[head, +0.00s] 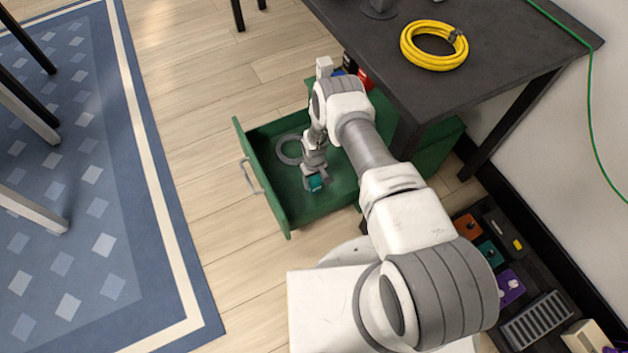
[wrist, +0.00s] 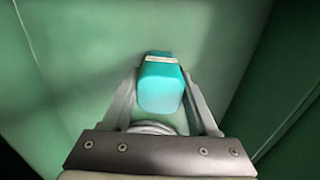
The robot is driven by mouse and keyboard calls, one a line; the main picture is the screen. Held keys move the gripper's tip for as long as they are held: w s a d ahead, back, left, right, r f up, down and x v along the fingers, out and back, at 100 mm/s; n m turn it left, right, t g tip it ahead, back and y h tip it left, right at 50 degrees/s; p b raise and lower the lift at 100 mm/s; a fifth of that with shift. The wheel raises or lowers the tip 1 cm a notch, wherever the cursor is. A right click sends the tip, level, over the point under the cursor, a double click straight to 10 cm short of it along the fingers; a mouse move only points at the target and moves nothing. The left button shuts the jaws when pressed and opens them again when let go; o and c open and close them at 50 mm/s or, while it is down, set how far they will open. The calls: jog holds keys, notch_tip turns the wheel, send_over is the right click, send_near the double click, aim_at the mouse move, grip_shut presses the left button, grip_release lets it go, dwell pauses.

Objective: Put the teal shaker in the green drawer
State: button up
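The teal shaker (head: 315,182) is a small rounded block, low inside the open green drawer (head: 263,187). In the wrist view the shaker (wrist: 160,88) has a pale label strip near its far end, with the green drawer floor (wrist: 90,45) behind it. My gripper (head: 313,176) reaches down into the drawer. Its two fingers (wrist: 160,80) close in on both sides of the shaker and appear to touch it. I cannot tell whether the shaker rests on the drawer floor.
A grey ring (head: 289,150) lies in the drawer, left of my gripper. The dark table (head: 480,75) with a yellow cable coil (head: 434,45) stands at the upper right. A dark tray (head: 490,215) with several coloured items is at the lower right. The floor left of the drawer is clear.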

jog(key=o, duration=0.4)
jog(key=shift+o, duration=0.2)
jog(key=shift+r, duration=0.1)
notch_tip(320, 180, up, 12)
jog(key=p, duration=0.4)
jog(key=shift+p, duration=0.4)
jog(key=shift+s, duration=0.15)
